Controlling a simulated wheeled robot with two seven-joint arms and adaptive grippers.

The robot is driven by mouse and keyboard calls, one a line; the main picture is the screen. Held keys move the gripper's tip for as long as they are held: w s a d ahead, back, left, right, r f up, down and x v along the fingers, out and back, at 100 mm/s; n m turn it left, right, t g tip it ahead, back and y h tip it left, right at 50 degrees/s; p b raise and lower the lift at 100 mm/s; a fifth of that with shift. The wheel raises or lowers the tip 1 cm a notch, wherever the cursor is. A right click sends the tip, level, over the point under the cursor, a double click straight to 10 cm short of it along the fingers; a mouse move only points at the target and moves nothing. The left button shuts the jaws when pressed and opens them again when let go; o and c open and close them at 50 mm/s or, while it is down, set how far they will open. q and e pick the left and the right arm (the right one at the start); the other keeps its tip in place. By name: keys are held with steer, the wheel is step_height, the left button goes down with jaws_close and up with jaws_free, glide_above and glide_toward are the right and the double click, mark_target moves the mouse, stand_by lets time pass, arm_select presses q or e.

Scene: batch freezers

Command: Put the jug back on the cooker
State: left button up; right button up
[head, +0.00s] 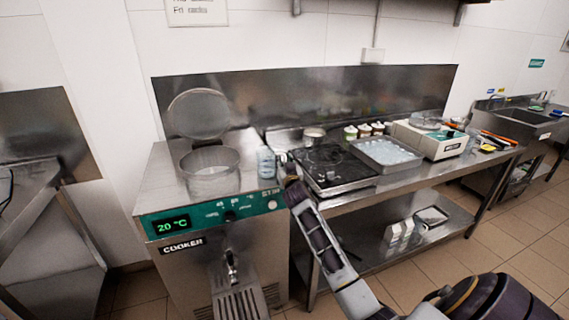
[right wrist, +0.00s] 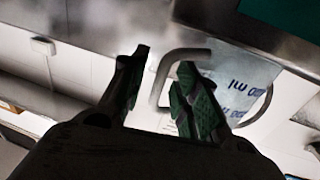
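The cooker (head: 165,200) is the steel machine at left in the head view, with a green front panel reading 20 °C. The jug (head: 265,162) is pale and see-through. It appears to stand upright on the right front corner of the cooker's top. In the right wrist view the jug (right wrist: 243,92) shows blue print and a grey loop handle. My right gripper (head: 284,160) is at the jug's right side. In the right wrist view its fingers (right wrist: 164,62) are apart, one on each side of the handle bar, with gaps visible. My left gripper is not in view.
A clear round vessel (head: 210,172) and a raised round lid (head: 198,113) are on the cooker's top, left of the jug. Right of the cooker, a steel table carries a black hob (head: 330,165), a tray (head: 387,152) and a scale (head: 445,146).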

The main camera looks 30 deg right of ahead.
steer(key=shift+r, duration=0.15)
steer(key=v, duration=1.2)
steer(key=shift+b, duration=0.3)
stand_by(0.4)
stand_by(0.5)
